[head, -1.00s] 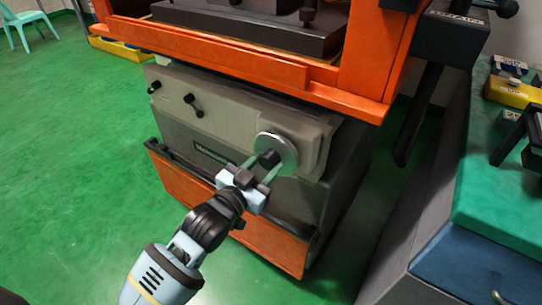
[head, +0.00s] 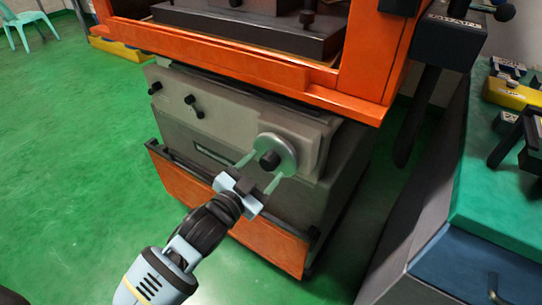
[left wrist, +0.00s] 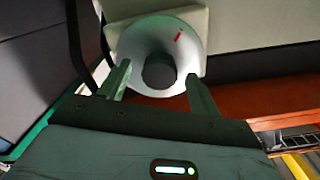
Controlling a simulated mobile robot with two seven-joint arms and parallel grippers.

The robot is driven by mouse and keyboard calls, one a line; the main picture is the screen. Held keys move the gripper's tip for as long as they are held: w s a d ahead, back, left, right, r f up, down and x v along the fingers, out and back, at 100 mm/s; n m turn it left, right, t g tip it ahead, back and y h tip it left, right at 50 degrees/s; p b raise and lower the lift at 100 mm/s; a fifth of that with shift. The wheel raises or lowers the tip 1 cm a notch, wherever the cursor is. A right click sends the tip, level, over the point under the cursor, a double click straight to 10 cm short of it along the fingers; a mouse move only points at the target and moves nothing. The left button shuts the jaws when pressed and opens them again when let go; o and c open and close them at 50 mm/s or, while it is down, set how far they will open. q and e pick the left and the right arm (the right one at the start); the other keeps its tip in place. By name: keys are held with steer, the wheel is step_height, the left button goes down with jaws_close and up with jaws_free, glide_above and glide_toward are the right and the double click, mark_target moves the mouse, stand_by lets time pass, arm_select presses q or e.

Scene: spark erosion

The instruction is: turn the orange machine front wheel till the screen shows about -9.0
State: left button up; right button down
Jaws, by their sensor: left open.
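The front wheel (head: 279,154) is a grey disc with a dark hub knob, on the grey front of the orange machine (head: 230,62). My left gripper (head: 260,168) is open in front of it, one finger to each side of the hub in the picture. In the left wrist view the wheel (left wrist: 185,56) is a pale disc with a red mark near its upper right rim. Its dark hub shows between the open fingers of my left gripper (left wrist: 158,82). I cannot tell whether the fingers touch the wheel. The screen with the reading is not in view, nor is my right gripper.
Two small black handles (head: 192,105) stick out left of the wheel. A green-topped bench (head: 490,225) with a yellow box (head: 514,92) stands at the right. A dark post (head: 420,115) hangs at the machine's right.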

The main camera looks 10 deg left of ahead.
arm_select(q)
steer(key=p+v, duration=0.3)
steer(key=v, duration=0.3)
steer(key=shift+s, duration=0.4)
arm_select(e)
steer(key=shift+w+r, duration=0.35)
steer(key=shift+r, duration=0.55)
steer(key=shift+w+r, duration=0.35)
steer(key=shift+r, duration=0.55)
arm_select(q)
steer(key=shift+a, duration=0.1)
